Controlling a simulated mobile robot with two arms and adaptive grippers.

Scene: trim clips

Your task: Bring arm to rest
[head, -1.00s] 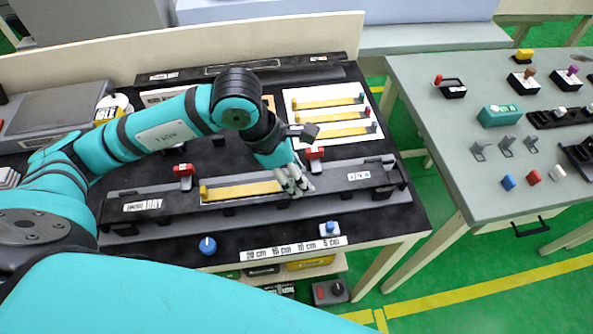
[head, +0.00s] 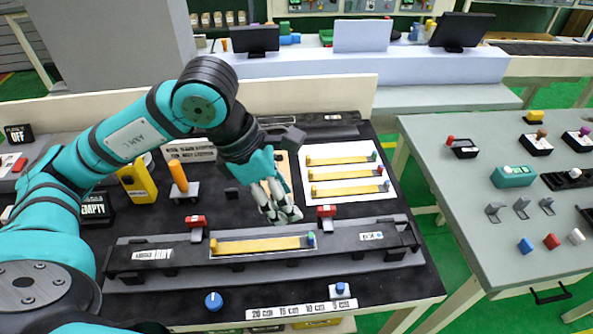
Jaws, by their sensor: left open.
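My left arm reaches in from the left over the black work table (head: 420,283). My left gripper (head: 285,216) hangs with its fingers downward, just behind the long dark fixture (head: 180,257) on the table. It is open and holds nothing that I can see. A yellow strip with a blue-green end (head: 262,244) lies in the fixture's slot, in front of the fingers and apart from them as far as I can tell. My right gripper is not in view.
Red clamps (head: 196,221) stand on both sides of the gripper. A white board with several yellow strips (head: 345,196) lies to the right. An orange post (head: 178,177) stands to the left. A grey side table (head: 480,225) with small parts is at the right.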

